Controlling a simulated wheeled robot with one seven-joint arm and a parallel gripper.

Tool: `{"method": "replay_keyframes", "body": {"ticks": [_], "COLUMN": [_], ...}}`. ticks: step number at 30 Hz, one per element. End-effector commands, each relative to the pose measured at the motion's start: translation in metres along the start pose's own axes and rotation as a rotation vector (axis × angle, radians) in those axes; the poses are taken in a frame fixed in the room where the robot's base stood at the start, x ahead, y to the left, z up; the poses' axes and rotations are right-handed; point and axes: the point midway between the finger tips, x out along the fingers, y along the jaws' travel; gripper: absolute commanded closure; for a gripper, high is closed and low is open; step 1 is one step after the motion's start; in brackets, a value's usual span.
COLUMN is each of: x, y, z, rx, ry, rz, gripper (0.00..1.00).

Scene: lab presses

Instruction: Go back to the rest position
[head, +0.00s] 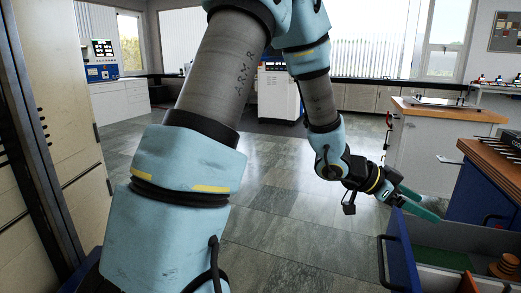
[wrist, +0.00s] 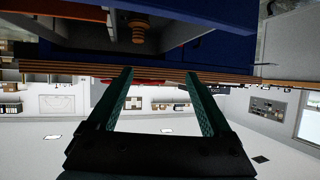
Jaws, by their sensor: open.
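My gripper (head: 424,204) is at the right in the head view, at the end of my bent arm. Its two green fingers are spread apart with nothing between them. It hovers at or just above the upper edge of an open drawer (head: 398,255) with a blue front; I cannot tell if it touches. In the wrist view, which looks upside down, the open fingers (wrist: 158,75) reach toward a layered wooden worktop edge (wrist: 60,63).
The drawer holds a brown-orange round part (head: 505,266) and a green piece (head: 443,258). A blue cabinet (head: 478,195) with a wooden top stands at the right. A white cabinet (head: 425,150) stands behind it. The tiled floor (head: 275,200) in the middle is clear.

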Motion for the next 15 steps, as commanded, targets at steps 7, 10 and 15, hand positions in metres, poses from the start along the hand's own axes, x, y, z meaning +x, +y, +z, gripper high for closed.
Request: {"method": "replay_keyframes", "body": {"ticks": [7,10,15], "x": [-0.025,-0.044,-0.093], "y": [-0.041,-0.061,-0.095], "z": [0.033,0.053,0.101], "rx": [-0.057,-0.099,-0.211], "ry": [-0.095,-0.152,-0.284], "rz": [-0.173,-0.269,-0.470], "gripper": [0.16,0.16,0.16]}}
